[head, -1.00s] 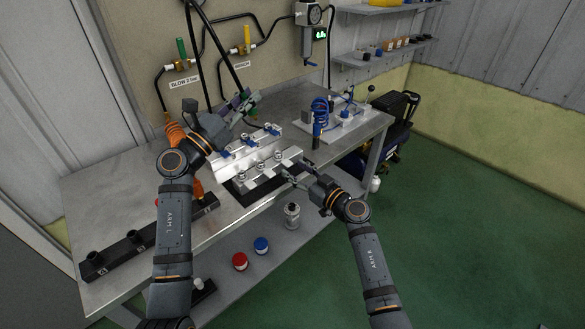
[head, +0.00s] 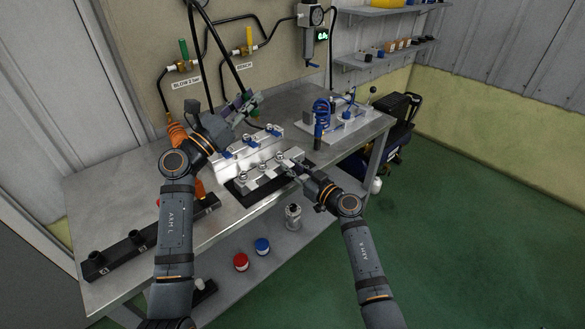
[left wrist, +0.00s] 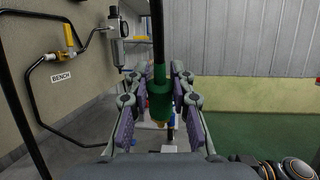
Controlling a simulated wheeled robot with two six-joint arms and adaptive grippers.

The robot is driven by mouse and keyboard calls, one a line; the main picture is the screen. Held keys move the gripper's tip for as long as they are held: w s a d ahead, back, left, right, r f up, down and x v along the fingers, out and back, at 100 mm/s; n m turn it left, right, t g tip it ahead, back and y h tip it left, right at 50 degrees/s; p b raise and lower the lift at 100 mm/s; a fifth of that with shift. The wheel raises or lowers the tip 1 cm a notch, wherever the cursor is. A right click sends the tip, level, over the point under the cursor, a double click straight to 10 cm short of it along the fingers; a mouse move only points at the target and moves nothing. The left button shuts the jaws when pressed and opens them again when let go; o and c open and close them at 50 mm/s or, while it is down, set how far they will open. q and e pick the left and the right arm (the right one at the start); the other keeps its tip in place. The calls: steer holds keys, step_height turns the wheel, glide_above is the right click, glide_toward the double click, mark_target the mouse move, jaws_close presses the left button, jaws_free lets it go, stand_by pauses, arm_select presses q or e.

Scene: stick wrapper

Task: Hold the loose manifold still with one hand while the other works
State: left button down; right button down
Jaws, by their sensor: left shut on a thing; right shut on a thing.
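The manifold (head: 266,174), a silver bar with several round fittings on top, lies on a black mat (head: 236,191) near the front edge of the bench. My right gripper (head: 298,168) is at the manifold's right end and is shut on it; the fingertips are small in the head view. My left gripper (head: 241,104) is raised behind and left of the manifold. It is shut on a green cylindrical tool (left wrist: 159,98), which hangs upright from a black line between the fingers in the left wrist view.
A silver stand with blue-handled parts (head: 251,141) is just behind the manifold. A plate with a coiled blue hose (head: 322,112) stands to the right. A black rack (head: 130,250) lies at the left front. Red (head: 240,262) and blue (head: 262,246) lidded jars sit on the lower shelf.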

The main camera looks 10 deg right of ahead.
mark_target(257, 119)
arm_select(q)
steer(key=f+y, duration=0.1)
steer(key=f, duration=0.1)
steer(key=w+d+f+g, duration=0.1)
steer(key=f, duration=0.1)
steer(key=f+g+y, duration=0.1)
steer(key=f, duration=0.1)
steer(key=shift+w+d+y, duration=0.2)
steer(key=shift+d+y, duration=0.1)
steer(key=shift+d, duration=0.05)
steer(key=shift+w+f, duration=0.1)
steer(key=shift+f, duration=0.35)
steer(key=shift+f, duration=0.1)
steer(key=shift+f, duration=2.8)
steer(key=shift+f, duration=1.1)
